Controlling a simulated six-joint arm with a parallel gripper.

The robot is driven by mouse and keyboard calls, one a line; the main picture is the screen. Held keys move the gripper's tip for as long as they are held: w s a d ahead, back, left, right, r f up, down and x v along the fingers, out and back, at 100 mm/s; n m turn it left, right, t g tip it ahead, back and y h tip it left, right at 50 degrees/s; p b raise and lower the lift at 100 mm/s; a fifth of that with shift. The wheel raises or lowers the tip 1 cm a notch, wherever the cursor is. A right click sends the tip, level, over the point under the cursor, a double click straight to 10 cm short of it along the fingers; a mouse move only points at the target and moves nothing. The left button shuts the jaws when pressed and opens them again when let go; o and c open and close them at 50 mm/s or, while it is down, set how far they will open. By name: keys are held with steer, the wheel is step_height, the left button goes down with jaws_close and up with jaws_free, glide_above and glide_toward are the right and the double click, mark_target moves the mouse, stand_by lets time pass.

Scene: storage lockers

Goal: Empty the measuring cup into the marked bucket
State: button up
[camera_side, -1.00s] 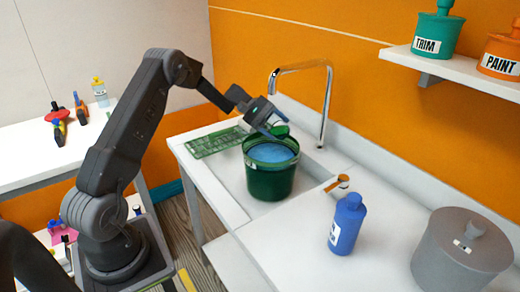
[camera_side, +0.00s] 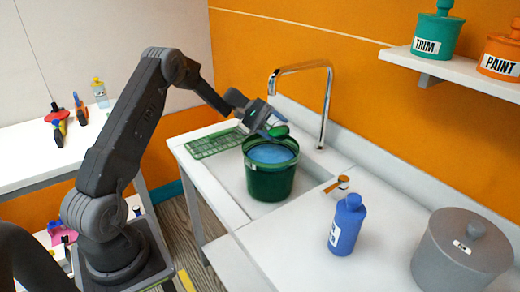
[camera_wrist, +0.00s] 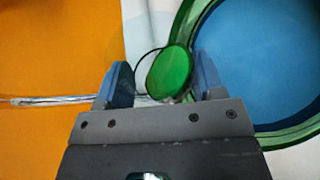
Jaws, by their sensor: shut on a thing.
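The green measuring cup (camera_side: 278,131) is held at the far rim of the dark green bucket (camera_side: 269,182). My gripper (camera_side: 268,130) is shut on it. In the wrist view the cup (camera_wrist: 170,73) appears as a green disc between the two blue fingertips (camera_wrist: 163,80), just left of the bucket rim (camera_wrist: 188,18). The bucket stands upright in the sink area and holds a blue surface of contents. The inside of the cup is not visible, and I cannot tell whether anything is in it. No mark on the bucket shows from here.
A chrome faucet (camera_side: 327,105) arches behind the bucket. A green drying rack (camera_side: 213,142) lies left of it. A blue bottle (camera_side: 347,225), a small orange-handled item (camera_side: 338,183) and a grey lidded pot (camera_side: 462,252) stand on the right counter. Labelled jars sit on the shelf (camera_side: 470,77).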

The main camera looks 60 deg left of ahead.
steer(key=shift+s+r+m+t+h+b, duration=0.2)
steer(key=shift+r+m+t+b, duration=0.25)
steer(key=shift+m, duration=0.3)
steer(key=shift+s+r+m+t+h+b, duration=0.1)
steer(key=shift+r+m+t+h+b, duration=0.1)
steer(key=shift+r+m+t+b, duration=0.4)
stand_by(1.7)
steer(key=shift+s+d+f+m+t, duration=0.1)
steer(key=shift+s+f+m+t, duration=0.25)
steer(key=shift+s+f+m, duration=0.4)
stand_by(0.6)
steer(key=shift+s+r+m, duration=0.15)
steer(key=shift+r+m, duration=0.3)
steer(key=shift+m, duration=0.25)
stand_by(0.6)
